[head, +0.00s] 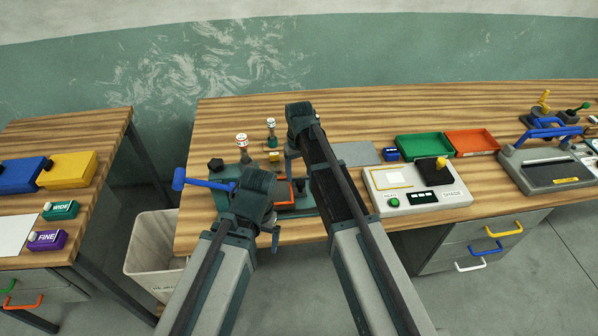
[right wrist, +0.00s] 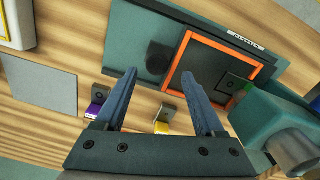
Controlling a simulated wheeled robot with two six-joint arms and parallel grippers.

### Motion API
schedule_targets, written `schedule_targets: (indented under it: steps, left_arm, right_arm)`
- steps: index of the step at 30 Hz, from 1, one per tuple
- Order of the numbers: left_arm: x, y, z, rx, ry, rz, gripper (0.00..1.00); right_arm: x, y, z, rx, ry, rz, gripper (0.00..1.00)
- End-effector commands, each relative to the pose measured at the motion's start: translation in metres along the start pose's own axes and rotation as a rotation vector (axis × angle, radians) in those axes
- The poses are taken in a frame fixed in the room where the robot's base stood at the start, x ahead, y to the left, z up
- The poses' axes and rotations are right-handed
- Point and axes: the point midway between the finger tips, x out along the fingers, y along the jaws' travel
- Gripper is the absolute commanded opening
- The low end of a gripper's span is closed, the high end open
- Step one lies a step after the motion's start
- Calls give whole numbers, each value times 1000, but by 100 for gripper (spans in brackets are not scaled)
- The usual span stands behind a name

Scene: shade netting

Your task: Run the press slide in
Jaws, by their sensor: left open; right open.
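The press (head: 292,208) is a dark teal unit with a blue lever handle (head: 200,183) sticking out to the left. It is partly hidden by my arms. Its orange-framed slide (right wrist: 215,74) with a dark plate inside shows in the right wrist view; I cannot tell how far out it is. My right gripper (right wrist: 158,75) is open and empty. Its fingers point towards the press base, and one finger overlaps the slide's edge in the picture; I cannot tell if they touch. My left gripper (head: 268,228) is open at the front of the press, its fingers mostly hidden.
Two stamps (head: 242,144) stand behind the press. A yellow block (right wrist: 162,128), a purple block (right wrist: 97,104) and a grey plate (right wrist: 40,86) lie near. A white device (head: 416,187), a green tray (head: 424,146) and an orange tray (head: 471,141) are to the right. A bin (head: 152,252) stands left below.

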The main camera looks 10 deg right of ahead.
Motion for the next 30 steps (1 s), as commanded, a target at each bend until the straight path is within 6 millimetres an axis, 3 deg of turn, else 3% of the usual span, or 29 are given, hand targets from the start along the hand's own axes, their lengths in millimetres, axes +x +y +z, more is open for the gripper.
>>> schedule_targets:
  steps: [1, 3, 18, 30]
  left_arm:
    - [-16, -2, 1, 0, 0, 0, 96]
    - [-26, -2, 2, 1, 0, 0, 96]
    - [-97, -9, 6, -6, 0, 1, 96]
    - [-103, -10, 6, -9, 0, 2, 96]
  right_arm:
    - [-16, 0, 0, 0, 0, 0, 71]
    - [-27, 0, 0, 0, 0, 0, 71]
    - [-98, -1, 0, -1, 1, -1, 71]
    - [-103, -1, 0, -1, 1, -2, 71]
